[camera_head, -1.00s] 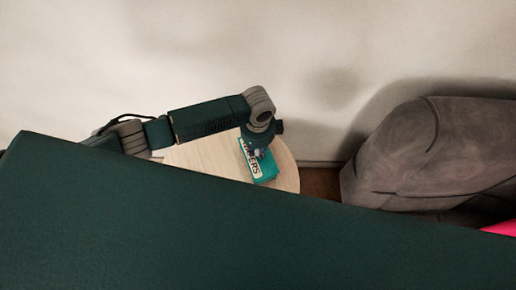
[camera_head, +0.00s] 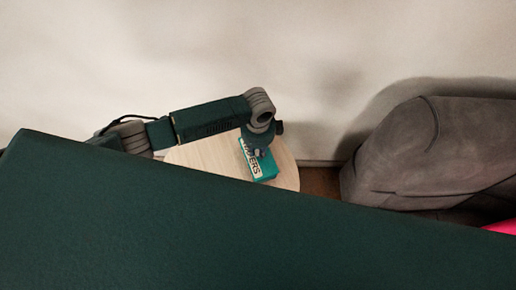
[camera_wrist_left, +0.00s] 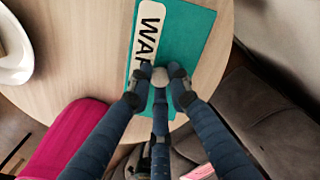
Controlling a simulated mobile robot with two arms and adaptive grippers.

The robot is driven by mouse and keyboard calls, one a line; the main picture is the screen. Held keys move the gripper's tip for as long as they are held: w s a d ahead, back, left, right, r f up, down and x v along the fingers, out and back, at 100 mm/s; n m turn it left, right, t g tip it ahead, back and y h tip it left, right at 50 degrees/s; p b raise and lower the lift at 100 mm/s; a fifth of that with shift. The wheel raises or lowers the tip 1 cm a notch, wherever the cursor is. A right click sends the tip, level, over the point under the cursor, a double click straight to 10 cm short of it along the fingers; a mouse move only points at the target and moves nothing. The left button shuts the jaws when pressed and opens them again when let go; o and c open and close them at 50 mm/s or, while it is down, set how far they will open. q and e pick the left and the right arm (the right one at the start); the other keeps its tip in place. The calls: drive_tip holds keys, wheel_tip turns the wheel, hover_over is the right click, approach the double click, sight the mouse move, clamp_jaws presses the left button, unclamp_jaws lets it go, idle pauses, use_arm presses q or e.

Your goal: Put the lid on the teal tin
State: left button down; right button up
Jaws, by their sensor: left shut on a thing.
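The teal tin (camera_head: 264,169) with a white label reading in part "WAFERS" stands on a round wooden table. It also shows in the wrist view, where a flat teal face (camera_wrist_left: 190,50) lies under my fingers. My left gripper (camera_head: 259,153) is over the tin. In the wrist view its fingers (camera_wrist_left: 160,72) are closed around a small grey knob (camera_wrist_left: 160,79), which looks like the lid's handle. The rest of the lid is hard to tell from the tin. I cannot tell whether the lid rests on the tin or is just above it. My right gripper is out of view.
The pale wooden table top (camera_head: 205,157) is bare left of the tin in the head view. A white dish (camera_wrist_left: 14,55) is at the left in the wrist view. A grey sofa (camera_head: 420,150) stands to the right, and a pale wall (camera_head: 200,50) is behind.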

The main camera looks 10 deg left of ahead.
use_arm(q)
drive_tip(key=c, duration=1.2)
unclamp_jaws()
drive_tip(key=shift+o, duration=0.2)
drive_tip(key=shift+r, duration=0.15)
wheel_tip(320, 180, up, 8)
drive_tip(key=p, duration=0.8)
clamp_jaws()
